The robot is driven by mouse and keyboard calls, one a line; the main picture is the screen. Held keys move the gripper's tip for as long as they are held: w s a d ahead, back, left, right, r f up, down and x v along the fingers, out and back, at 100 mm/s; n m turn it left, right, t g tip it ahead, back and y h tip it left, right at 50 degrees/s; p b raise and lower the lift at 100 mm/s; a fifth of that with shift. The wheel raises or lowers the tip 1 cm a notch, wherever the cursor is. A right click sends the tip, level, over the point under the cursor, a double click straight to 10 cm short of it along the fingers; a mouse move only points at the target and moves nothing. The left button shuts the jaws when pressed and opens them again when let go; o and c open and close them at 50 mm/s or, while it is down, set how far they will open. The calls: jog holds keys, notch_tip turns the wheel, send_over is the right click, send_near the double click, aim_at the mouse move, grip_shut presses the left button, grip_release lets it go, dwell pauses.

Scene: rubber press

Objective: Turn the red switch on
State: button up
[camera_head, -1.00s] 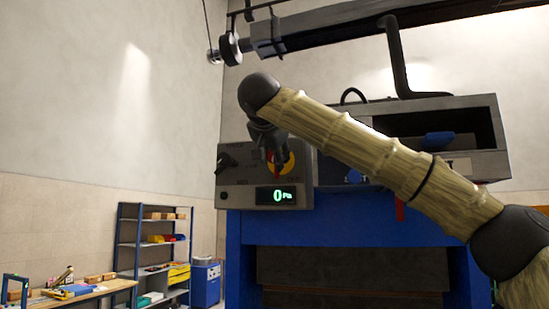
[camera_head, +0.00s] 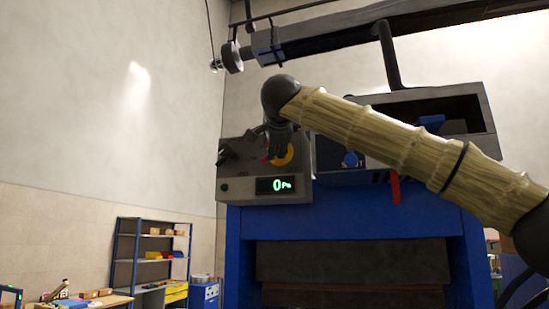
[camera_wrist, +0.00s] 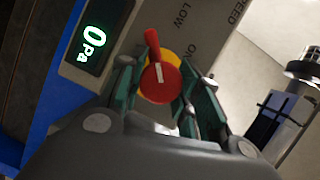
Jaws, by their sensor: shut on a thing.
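The red switch (camera_wrist: 159,82) is a round knob with a handle and a white mark, on a yellow disc (camera_wrist: 172,60). In the wrist view it sits between the fingers of my gripper (camera_wrist: 160,95), which is shut on it. The handle points up and slightly left in that view. In the head view the switch (camera_head: 272,158) is partly hidden by my gripper (camera_head: 275,150). The grey control panel (camera_head: 236,187) carries it, with a green display (camera_head: 276,186) reading 0 Pa. The words ON, LOW and SPEED show on the panel in the wrist view.
A black knob (camera_head: 228,153) sits left on the panel. The blue press frame (camera_head: 330,222) stands below. A red lever (camera_head: 395,187) hangs to the right, under my arm. A shelf (camera_head: 150,255) and a workbench (camera_head: 105,301) are at the lower left.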

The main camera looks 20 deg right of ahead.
jog(key=m+t+b, duration=0.1)
jog(key=m+b, duration=0.1)
jog(key=b, duration=0.1)
jog(key=f+m+t+b, duration=0.1)
jog(key=m+b, duration=0.1)
jog(key=shift+m+b, duration=0.4)
jog(key=m+b, duration=0.2)
jog(key=shift+r+t+h+b, duration=0.2)
jog(key=shift+t+h+b, duration=0.1)
jog(key=shift+r+m, duration=0.15)
jog(key=shift+m, duration=0.35)
jog(key=o, duration=1)
jog(key=shift+o, duration=0.2)
jog(key=v, duration=1.2)
jog(key=shift+w, duration=0.1)
